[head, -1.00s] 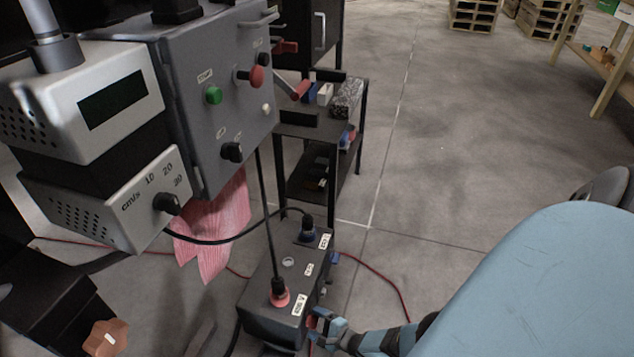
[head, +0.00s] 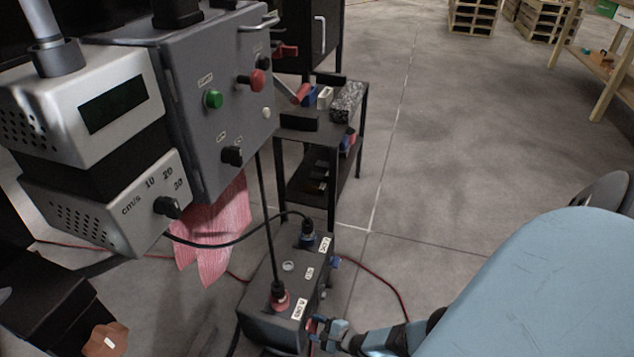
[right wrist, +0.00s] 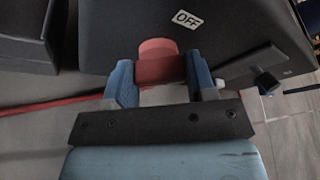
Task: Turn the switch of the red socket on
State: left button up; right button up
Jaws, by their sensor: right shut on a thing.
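The dark socket box (head: 262,325) stands low at the bottom middle of the head view. The red socket (head: 279,301) is on its top with a black plug and cable in it. My right gripper (head: 314,329) is at the box's right side, by the red socket's end. In the right wrist view my right gripper (right wrist: 162,80) is shut on the red switch knob (right wrist: 158,50), one finger on each side. An "OFF" label (right wrist: 186,19) sits on the box beside the knob. My left gripper is not in view.
A blue socket (head: 306,241) with a plug is at the box's far end. A grey control cabinet (head: 200,60) with buttons hangs above left. A black shelf (head: 305,205) stands behind the box. A red cable (head: 385,278) lies on the floor, which is clear to the right.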

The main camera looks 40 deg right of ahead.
jog(key=shift+d+m+g+y, duration=0.1)
jog(key=shift+m+g+y, duration=0.45)
jog(key=shift+m, duration=0.65)
jog(key=m+g+y, duration=0.1)
jog(key=m+y, duration=0.1)
jog(key=shift+m, duration=0.4)
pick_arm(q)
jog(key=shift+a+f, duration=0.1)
pick_arm(e)
jog(key=o, duration=0.9)
jog(key=shift+o, duration=0.2)
pick_arm(q)
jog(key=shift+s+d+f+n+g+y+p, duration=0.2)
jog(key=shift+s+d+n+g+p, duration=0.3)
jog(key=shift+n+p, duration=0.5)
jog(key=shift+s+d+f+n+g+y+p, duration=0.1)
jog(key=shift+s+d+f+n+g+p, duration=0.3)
jog(key=shift+p, duration=1)
pick_arm(e)
jog(key=v, duration=1.3)
jog(key=shift+s+d+r, duration=0.2)
jog(key=shift+s+d, duration=0.05)
jog(key=shift+d, duration=0.05)
